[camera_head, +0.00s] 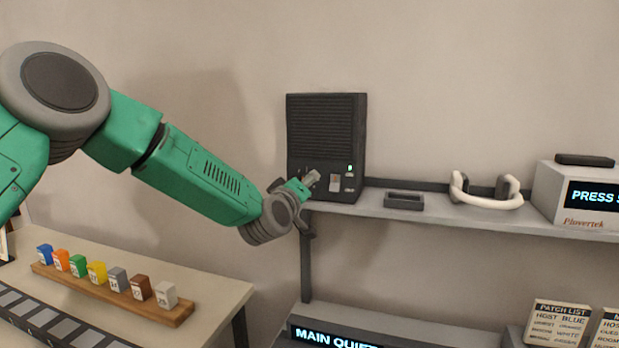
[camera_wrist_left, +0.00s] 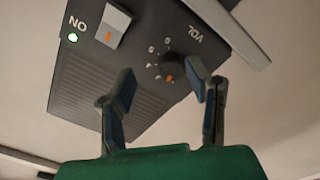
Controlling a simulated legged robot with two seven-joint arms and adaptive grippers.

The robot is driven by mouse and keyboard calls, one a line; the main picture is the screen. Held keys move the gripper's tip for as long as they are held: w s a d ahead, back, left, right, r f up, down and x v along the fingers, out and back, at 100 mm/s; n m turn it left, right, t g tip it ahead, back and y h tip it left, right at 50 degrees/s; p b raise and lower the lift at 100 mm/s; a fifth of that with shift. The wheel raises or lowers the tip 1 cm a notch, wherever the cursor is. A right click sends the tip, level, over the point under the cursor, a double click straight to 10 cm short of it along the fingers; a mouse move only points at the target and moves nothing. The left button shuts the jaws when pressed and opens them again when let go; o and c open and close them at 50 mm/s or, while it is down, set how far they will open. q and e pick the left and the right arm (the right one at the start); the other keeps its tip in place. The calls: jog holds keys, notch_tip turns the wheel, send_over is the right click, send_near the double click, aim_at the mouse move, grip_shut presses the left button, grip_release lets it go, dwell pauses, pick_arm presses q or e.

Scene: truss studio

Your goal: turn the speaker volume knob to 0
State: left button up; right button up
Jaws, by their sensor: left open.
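The dark speaker (camera_head: 327,122) stands at the left end of the wall shelf. Its round black volume knob (camera_wrist_left: 174,66) shows in the left wrist view, beside the upside-down "VOL" label. The knob has an orange pointer mark and a ring of small digits too blurred to read surely. My left gripper (camera_head: 306,184) is at the lower left of the speaker front and hides the knob in the head view. In the left wrist view its fingers (camera_wrist_left: 161,76) are apart, with the knob beyond the tips, closer to the right finger. Contact cannot be told. My right gripper is out of view.
A rocker switch (camera_wrist_left: 113,26) and a lit green "ON" light (camera_wrist_left: 72,37) sit beside the knob. The shelf (camera_head: 436,212) also holds a small dark tray (camera_head: 404,201), white headphones (camera_head: 486,192) and a display box (camera_head: 580,195). Numbered coloured blocks stand on the table at left.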

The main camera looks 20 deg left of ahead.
pick_arm(q)
jog(key=w+a, duration=0.2)
jog(key=shift+w+a+f, duration=0.2)
jog(key=shift+w+a, duration=0.05)
jog(key=shift+w, duration=0.15)
jog(key=shift+d+r, duration=0.1)
jog(key=shift+d, duration=0.6)
grip_shut()
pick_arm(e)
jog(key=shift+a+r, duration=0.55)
